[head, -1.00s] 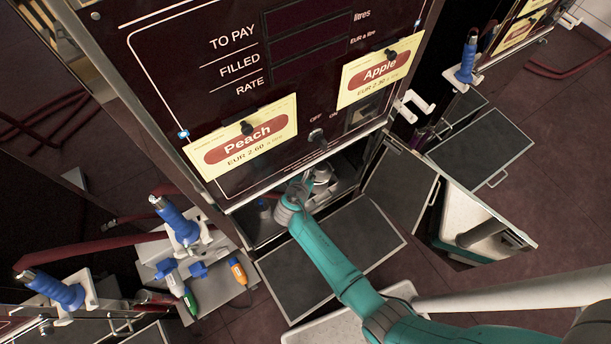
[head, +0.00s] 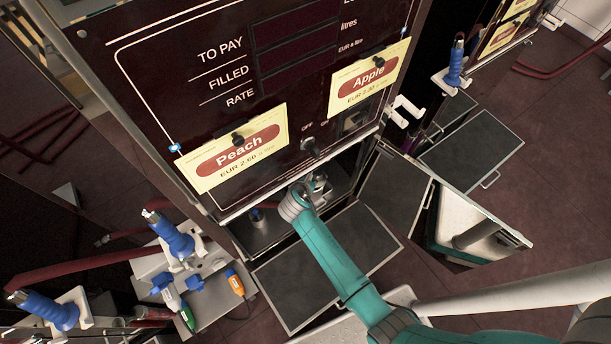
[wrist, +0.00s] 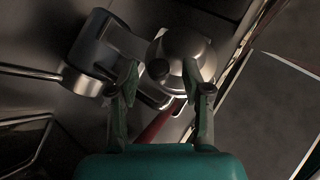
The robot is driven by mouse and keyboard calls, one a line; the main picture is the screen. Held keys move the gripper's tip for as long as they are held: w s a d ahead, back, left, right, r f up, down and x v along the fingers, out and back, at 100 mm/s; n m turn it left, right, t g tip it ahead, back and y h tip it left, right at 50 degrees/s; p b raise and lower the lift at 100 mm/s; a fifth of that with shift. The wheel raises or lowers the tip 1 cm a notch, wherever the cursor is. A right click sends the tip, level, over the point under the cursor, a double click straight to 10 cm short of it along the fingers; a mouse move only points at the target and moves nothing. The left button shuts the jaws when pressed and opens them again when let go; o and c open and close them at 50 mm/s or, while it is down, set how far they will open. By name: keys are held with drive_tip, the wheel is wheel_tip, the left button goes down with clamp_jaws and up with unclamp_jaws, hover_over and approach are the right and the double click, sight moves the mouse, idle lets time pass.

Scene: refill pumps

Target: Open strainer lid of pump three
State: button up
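Inside the open lower cabinet of the pump with the Peach and Apple signs, the wrist view shows a rounded metal lid (wrist: 183,52) with a small round knob (wrist: 158,69). It looks like the strainer lid. It sits on a grey metal housing (wrist: 97,48) with a pipe to the left. My gripper (wrist: 161,78) has its two fingers apart, one left of the knob and one overlapping the lid's right part. I cannot tell whether they touch the lid. In the head view my gripper is inside the cabinet, mostly hidden by my arm; a bit of metal (head: 320,184) shows beside it.
The pump's dark front panel (head: 140,85) overhangs the cabinet opening. A dark drawer-like panel (head: 290,287) lies in front, and an open door (head: 395,190) stands at right. Blue nozzles (head: 170,236) and a grey tray (head: 213,290) with coloured handles are at left.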

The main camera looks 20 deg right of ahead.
drive_tip(key=s+a+r, duration=0.2)
drive_tip(key=s+a, duration=0.5)
drive_tip(key=s, duration=0.5)
drive_tip(key=shift+a, duration=0.4)
